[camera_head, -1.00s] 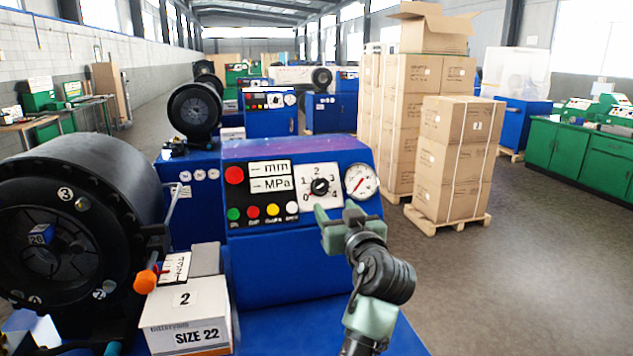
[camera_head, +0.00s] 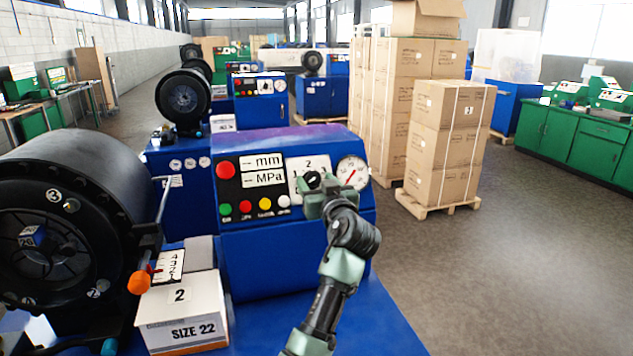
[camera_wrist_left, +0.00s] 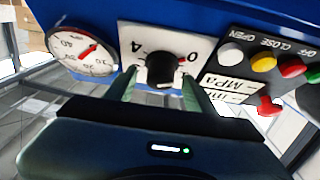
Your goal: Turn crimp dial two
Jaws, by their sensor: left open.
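The crimp dial is a black knob (camera_head: 313,178) on a white numbered plate (camera_head: 298,187), on the sloping panel of the blue crimper (camera_head: 280,255). In the head view, my left gripper (camera_head: 320,198) is right in front of the dial and covers the plate's lower part. In the left wrist view, the knob (camera_wrist_left: 161,70) sits upside down between the tips of my open left gripper (camera_wrist_left: 158,90), one finger to each side. The plate shows 4 and 0 there. Whether the fingers touch the knob cannot be told. My right gripper is not in view.
A pressure gauge (camera_head: 352,172) sits right of the dial. A red button (camera_head: 226,170) and several coloured buttons are on its left. A SIZE 22 box (camera_head: 183,310) and the round crimp head (camera_head: 75,215) stand at left. Stacked cartons (camera_head: 445,145) stand behind right.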

